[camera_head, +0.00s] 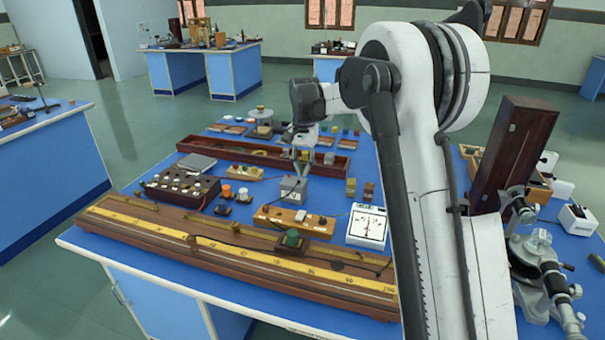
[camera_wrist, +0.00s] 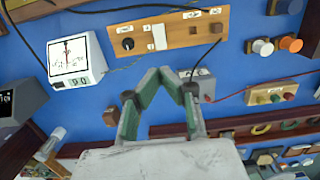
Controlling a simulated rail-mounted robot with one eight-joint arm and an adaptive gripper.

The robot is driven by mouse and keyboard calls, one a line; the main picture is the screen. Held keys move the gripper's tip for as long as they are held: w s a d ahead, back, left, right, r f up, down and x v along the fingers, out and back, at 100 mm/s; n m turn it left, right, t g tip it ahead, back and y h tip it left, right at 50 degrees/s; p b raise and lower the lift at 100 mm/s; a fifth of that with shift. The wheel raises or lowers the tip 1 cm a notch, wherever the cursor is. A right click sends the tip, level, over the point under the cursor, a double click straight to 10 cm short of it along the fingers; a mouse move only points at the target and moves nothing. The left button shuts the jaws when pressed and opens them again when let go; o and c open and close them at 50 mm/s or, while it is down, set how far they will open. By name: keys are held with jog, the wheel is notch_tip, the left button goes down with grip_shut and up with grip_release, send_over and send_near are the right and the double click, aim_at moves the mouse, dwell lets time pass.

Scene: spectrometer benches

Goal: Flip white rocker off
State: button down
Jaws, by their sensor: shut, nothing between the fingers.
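A light wooden board (camera_head: 271,217) lies on the blue bench, and it also spans the top of the wrist view (camera_wrist: 182,32). It carries a black knob (camera_wrist: 128,43) and a small white rocker (camera_wrist: 159,37) in the wrist view. The rocker is a tiny white spot on the board in the head view (camera_head: 300,215); its tilt is too small to tell. My gripper (camera_wrist: 161,76) is shut and empty, its green fingers converging below the board in the wrist view. In the head view my gripper (camera_head: 303,165) hangs above the bench, behind the board and over a small grey box.
The grey box (camera_head: 293,190) with a cable stands close behind the board. A white meter (camera_head: 367,226) stands to the board's right. A long wooden metre bridge (camera_head: 240,258) lies in front. A dark resistance box (camera_head: 180,187) is left, and a long dark wooden tray (camera_head: 335,165) is behind.

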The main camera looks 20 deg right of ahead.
aim_at(300, 217)
jog(key=shift+s+a+g+y, duration=0.2)
jog(key=shift+s+g+y, duration=0.15)
jog(key=shift+s, duration=0.25)
jog(key=shift+f, duration=0.1)
jog(key=f, duration=0.4)
jog(key=s+f, duration=0.1)
jog(key=f, duration=0.4)
jog(key=a+f, duration=0.1)
jog(key=f, duration=0.3)
jog(key=shift+s+a+f, duration=0.1)
jog(key=shift+s+f, duration=0.2)
jog(key=shift+f, duration=0.05)
